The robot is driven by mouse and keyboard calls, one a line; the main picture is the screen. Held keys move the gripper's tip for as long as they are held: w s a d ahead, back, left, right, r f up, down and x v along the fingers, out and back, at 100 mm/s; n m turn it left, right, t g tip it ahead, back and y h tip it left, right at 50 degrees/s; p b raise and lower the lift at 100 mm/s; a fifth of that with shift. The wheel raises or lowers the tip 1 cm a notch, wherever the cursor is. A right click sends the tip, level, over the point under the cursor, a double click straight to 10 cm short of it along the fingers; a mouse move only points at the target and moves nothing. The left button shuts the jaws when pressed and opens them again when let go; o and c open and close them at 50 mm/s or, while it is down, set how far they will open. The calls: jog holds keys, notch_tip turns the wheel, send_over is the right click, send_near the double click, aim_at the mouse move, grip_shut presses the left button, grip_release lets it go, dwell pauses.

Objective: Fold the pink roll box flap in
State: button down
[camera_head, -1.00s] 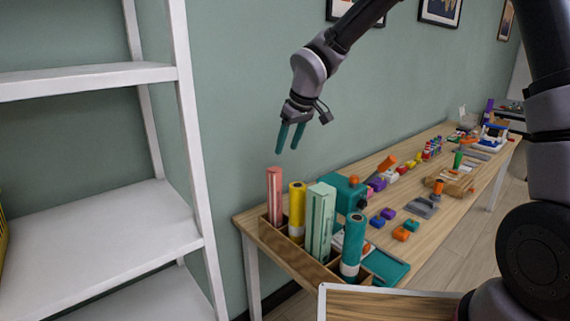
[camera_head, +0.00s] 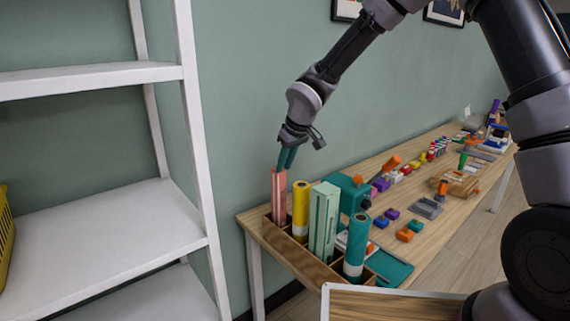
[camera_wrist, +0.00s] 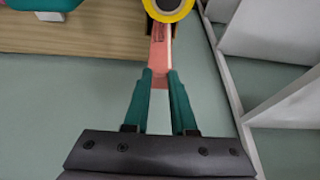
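The pink roll box (camera_head: 279,205) stands upright in the left end compartment of a wooden divided holder (camera_head: 283,246) on the near end of the table. My gripper (camera_head: 285,167) points down at its top, with teal fingers. In the wrist view, the pink box (camera_wrist: 160,45) runs up beyond the fingertips, and pink shows in the gap between the fingers of my gripper (camera_wrist: 160,73). The fingers are apart by a narrow gap. I cannot tell whether they touch the box. The flap cannot be told apart from the box top.
A yellow roll (camera_head: 300,212), a pale green box (camera_head: 323,222) and a teal roll (camera_head: 356,245) stand close by in the holder. The wooden table (camera_head: 408,203) carries tools and small colored parts. A white shelf (camera_head: 110,230) stands left; the green wall is behind.

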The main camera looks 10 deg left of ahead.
jog(key=shift+s+d+f+t+y, duration=0.1)
jog(key=shift+d+f+t+y, duration=0.05)
jog(key=shift+f+t+y, duration=0.3)
jog(key=shift+r, duration=0.15)
jog(key=c, duration=0.7)
grip_release()
jog(key=v, duration=1)
jog(key=shift+s+d+r, duration=0.15)
jog(key=shift+s+r, duration=0.05)
jog(key=shift+r, duration=0.1)
